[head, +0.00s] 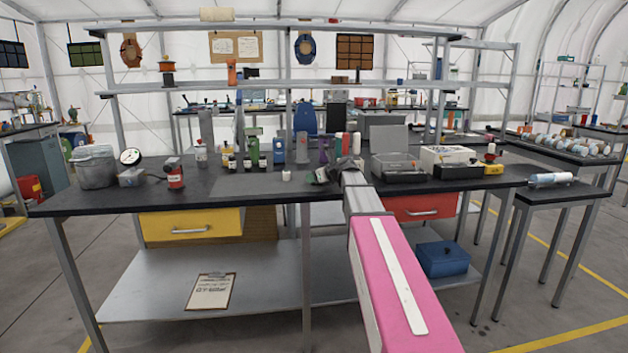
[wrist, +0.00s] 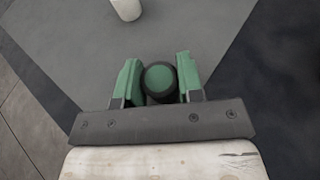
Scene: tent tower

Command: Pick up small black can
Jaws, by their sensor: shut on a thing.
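My gripper (wrist: 159,80) has green fingers and is shut on a small dark can (wrist: 160,77) with a green round top in the wrist view. The can sits between the two fingers, over a grey mat (wrist: 90,50). I cannot tell whether the can touches the mat. In the head view my gripper (head: 322,176) is over the mat on the black workbench, and the can is too small and covered to make out there.
A small white cylinder (head: 286,176) stands left of my gripper and shows in the wrist view (wrist: 127,8). Several bottles stand behind it. A clear-lidded case (head: 398,165) is to the right. A red can (head: 175,176) and a gauge (head: 131,157) are at the left.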

